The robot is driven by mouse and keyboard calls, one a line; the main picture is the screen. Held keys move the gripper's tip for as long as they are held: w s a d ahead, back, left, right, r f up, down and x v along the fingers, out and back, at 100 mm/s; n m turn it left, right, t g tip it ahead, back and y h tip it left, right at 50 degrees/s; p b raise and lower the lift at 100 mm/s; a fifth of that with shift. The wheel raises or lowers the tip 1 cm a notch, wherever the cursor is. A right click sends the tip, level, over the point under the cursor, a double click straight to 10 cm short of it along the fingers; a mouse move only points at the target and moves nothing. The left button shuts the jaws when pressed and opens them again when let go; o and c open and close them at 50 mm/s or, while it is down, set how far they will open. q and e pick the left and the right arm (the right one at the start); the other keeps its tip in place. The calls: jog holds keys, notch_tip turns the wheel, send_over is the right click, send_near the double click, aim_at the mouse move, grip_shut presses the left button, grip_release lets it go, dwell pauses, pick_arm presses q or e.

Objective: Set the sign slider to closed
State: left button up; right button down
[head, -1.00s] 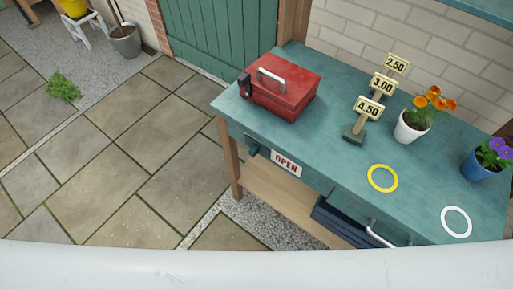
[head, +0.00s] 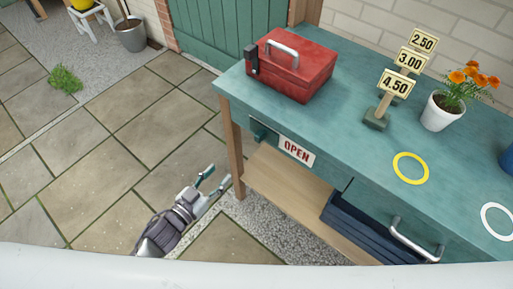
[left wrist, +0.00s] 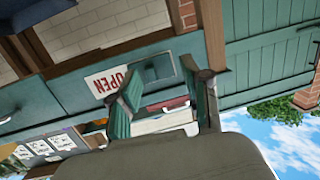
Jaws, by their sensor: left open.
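The sign (head: 296,150) on the table's front edge reads OPEN in red on white; it also shows upside down in the left wrist view (left wrist: 103,83). The slider's dark teal knob (head: 263,133) sits just left of the sign. My left gripper (head: 217,181) is open and empty, low in front of the table, below and left of the knob and apart from it. In the left wrist view its two teal-padded fingers (left wrist: 165,95) are spread, with the sign beyond the left finger. My right gripper is in neither view.
The teal table (head: 345,120) holds a red toolbox (head: 292,68), price signs (head: 395,82), a white pot of orange flowers (head: 440,113), a yellow ring (head: 410,168) and a white ring (head: 497,221).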

aim_at(256, 138)
pick_arm(q)
notch_tip(256, 138, up, 5)
jog(key=d+m+h, duration=0.1)
jog(key=d+h, duration=0.1)
jog(key=d, duration=0.1)
jog(key=x, duration=1.3)
jog(key=shift+r, duration=0.1)
jog(key=shift+c, duration=0.3)
grip_shut()
